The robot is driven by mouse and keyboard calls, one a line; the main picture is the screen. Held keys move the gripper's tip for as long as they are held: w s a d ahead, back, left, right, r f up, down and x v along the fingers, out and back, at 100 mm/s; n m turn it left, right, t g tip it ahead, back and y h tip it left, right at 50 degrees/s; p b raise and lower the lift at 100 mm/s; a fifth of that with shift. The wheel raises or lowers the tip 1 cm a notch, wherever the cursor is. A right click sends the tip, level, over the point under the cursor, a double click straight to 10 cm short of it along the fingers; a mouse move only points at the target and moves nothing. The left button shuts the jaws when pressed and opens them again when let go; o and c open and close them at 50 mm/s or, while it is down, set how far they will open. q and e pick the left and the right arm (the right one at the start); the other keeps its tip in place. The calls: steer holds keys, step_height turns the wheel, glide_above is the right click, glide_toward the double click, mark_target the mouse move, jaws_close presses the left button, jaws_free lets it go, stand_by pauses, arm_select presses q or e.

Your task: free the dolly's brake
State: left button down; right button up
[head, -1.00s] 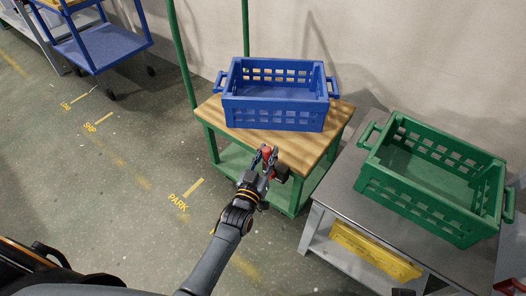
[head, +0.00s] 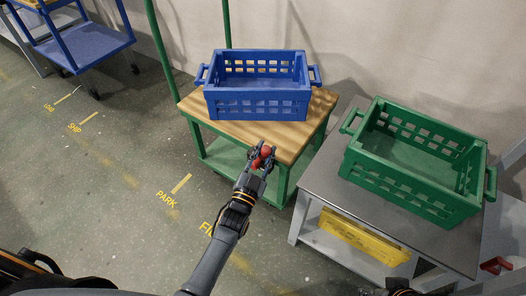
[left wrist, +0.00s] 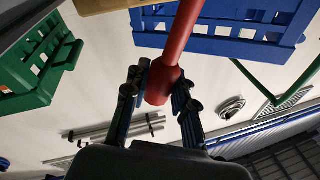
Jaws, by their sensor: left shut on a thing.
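The dolly has a wooden top (head: 311,117) and a green frame, and a blue crate (head: 258,103) stands on it. A red lever (head: 267,151) shows at its near side, taken to be the brake. My left gripper (head: 261,158) is shut around the lever's end. In the left wrist view, the thick red knob (left wrist: 162,84) sits between the fingers (left wrist: 160,95), and the lever's shaft (left wrist: 182,30) runs up past the blue crate. The lever's base is hidden by my gripper. My right gripper does not show clearly.
A grey bench (head: 325,186) with a green crate (head: 405,188) stands close right of the dolly. A blue cart (head: 85,45) stands far left. Floor marks include PARK (head: 166,200) and SHIP (head: 75,127). The floor left of the dolly is clear.

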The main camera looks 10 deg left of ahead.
arm_select(q)
steer(key=shift+d+f, duration=0.1)
steer(key=c, duration=1.1)
jaws_free()
steer(key=shift+o, duration=0.2)
steer(key=shift+s, duration=0.1)
steer(key=v, duration=1.2)
